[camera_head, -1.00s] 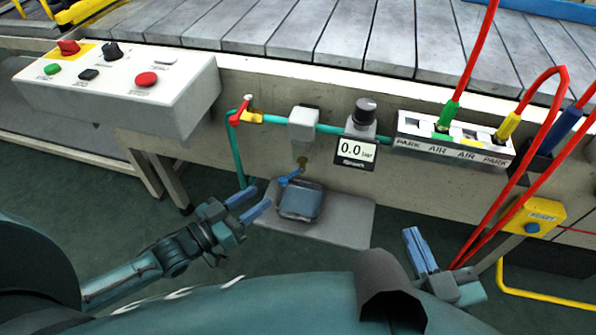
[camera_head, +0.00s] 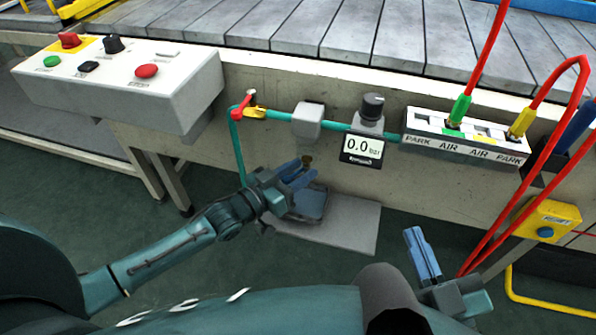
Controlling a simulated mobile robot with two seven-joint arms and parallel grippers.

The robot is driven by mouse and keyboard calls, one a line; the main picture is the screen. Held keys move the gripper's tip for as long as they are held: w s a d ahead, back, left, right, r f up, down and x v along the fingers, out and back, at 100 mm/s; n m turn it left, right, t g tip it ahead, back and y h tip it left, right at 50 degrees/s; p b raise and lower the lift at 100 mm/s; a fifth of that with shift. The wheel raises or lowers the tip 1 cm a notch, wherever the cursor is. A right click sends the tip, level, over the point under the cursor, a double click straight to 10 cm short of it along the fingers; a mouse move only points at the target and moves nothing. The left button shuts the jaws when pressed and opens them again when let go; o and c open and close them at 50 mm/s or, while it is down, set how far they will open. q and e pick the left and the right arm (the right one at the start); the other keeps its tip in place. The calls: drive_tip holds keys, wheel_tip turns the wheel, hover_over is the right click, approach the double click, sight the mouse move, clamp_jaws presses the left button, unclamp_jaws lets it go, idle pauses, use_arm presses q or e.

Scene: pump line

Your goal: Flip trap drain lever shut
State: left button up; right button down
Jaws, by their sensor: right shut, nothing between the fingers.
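The trap (camera_head: 308,121) is a grey block on the teal pipe, with a brass drain outlet (camera_head: 307,160) below it. The blue drain lever seen earlier below the outlet is hidden behind my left gripper (camera_head: 297,174). That gripper's blue fingers are just below the outlet, above the small tray. I cannot tell whether they touch the lever or how far apart they are. My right gripper (camera_head: 421,254) is shut and empty at the lower right, well away from the trap.
A dark tray (camera_head: 312,206) stands on a grey plate (camera_head: 352,229) below the drain. A red-handled valve (camera_head: 241,107) is left of the trap. A gauge (camera_head: 361,149) reading 0.0 and a coupling panel (camera_head: 440,140) are to the right. Red hoses (camera_head: 543,150) hang near my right gripper.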

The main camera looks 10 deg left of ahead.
use_arm(q)
clamp_jaws()
drive_tip(key=shift+w+m+g+h, duration=0.1)
drive_tip(key=shift+m+g+h, duration=0.2)
drive_tip(key=shift+w+a+m+g+h+b, duration=0.1)
drive_tip(key=shift+m+g+h+b, duration=0.4)
drive_tip(key=shift+m+h+b, duration=0.15)
drive_tip(key=shift+m+g+h, duration=0.35)
drive_tip(key=shift+g+h, duration=0.2)
drive_tip(key=shift+g, duration=0.05)
use_arm(e)
drive_tip(key=shift+w+a+r, duration=0.1)
drive_tip(key=shift+w+r, duration=0.05)
drive_tip(key=shift+r, duration=0.1)
use_arm(q)
drive_tip(key=shift+c, duration=1.1)
unclamp_jaws()
drive_tip(key=shift+o, duration=1.1)
use_arm(e)
drive_tip(key=shift+f, duration=0.3)
use_arm(q)
drive_tip(key=shift+a, duration=0.1)
